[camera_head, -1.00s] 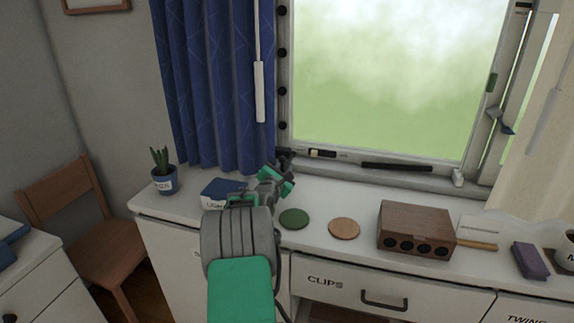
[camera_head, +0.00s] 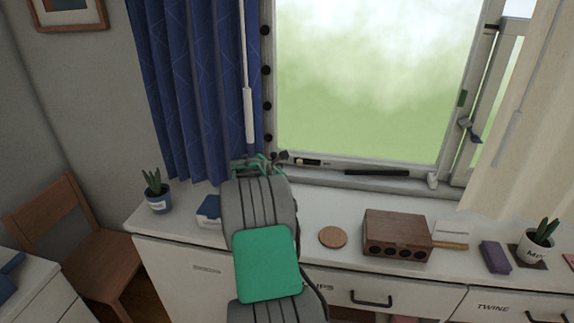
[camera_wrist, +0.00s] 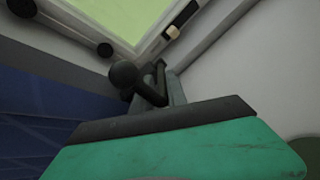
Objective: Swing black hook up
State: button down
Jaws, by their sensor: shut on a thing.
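The black hook (camera_wrist: 148,86) shows in the wrist view as a dark bent piece with a round knob, by the window frame's lower corner. In the head view the hook (camera_head: 281,156) is a small dark shape at the window's lower left, just above the sill. My gripper (camera_head: 262,165) reaches that corner and is shut on the hook.
The blue curtain (camera_head: 190,90) hangs close on the left. A row of dark knobs (camera_head: 266,71) runs up the window frame. A black bar (camera_head: 376,172) lies along the sill. A wooden box (camera_head: 397,236) and a round coaster (camera_head: 333,237) stand on the counter to the right.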

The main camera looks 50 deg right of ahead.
jog(key=shift+s+d+r, duration=0.2)
jog(key=shift+s+d, duration=0.05)
jog(key=shift+d, duration=0.05)
jog(key=c, duration=1.5)
grip_release()
jog(key=shift+s+d, duration=0.1)
jog(key=shift+w+a+f, duration=0.1)
jog(key=shift+w+a, duration=0.1)
jog(key=shift+a, duration=0.25)
jog(key=b+v, duration=0.1)
jog(key=v, duration=0.6)
jog(key=shift+s+r+b, duration=0.2)
jog(key=shift+r+b, duration=0.05)
jog(key=shift+b, duration=0.1)
